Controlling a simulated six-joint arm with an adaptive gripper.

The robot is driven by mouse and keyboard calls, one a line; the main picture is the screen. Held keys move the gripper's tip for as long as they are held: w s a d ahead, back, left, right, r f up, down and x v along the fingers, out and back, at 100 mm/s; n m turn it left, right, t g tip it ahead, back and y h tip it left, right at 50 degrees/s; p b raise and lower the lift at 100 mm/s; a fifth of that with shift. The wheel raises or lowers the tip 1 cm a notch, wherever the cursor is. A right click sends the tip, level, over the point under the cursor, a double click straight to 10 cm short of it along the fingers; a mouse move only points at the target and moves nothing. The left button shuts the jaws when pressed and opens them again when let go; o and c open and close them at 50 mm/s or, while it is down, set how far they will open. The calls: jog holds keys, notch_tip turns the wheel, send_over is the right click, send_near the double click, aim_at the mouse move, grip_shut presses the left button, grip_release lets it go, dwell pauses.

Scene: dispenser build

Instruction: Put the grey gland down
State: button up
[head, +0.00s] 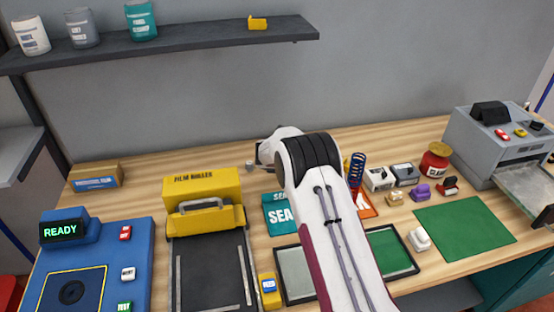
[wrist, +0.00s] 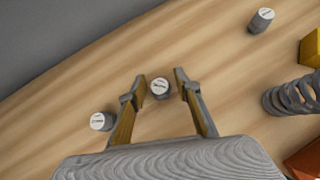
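In the wrist view, a small grey cylinder with a white labelled top (wrist: 160,88) stands upright on the wooden bench between my gripper's fingers (wrist: 160,84). The fingers are open, with a narrow gap on each side of it. It looks like the grey gland, but its label is too small to read. Two similar grey pieces stand nearby, one left of the left finger (wrist: 102,121) and one farther off at upper right (wrist: 262,20). In the head view my arm hides the fingers, and one small grey piece (head: 250,166) shows beside the arm.
A coil spring (wrist: 291,96) and a yellow block (wrist: 311,47) are at the right in the wrist view. The yellow film roller (head: 203,188), a blue READY station (head: 120,240), a green mat (head: 465,233) and a grey machine (head: 497,139) occupy the bench. A shelf (head: 190,38) hangs behind.

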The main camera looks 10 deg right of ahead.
jog(key=shift+r, duration=0.2)
dwell(0.3)
jog(key=shift+v, duration=1.1)
jog(key=v, duration=0.9)
jog(key=shift+s+r, duration=0.2)
jog(key=shift+s, duration=0.1)
jog(key=shift+a, duration=0.1)
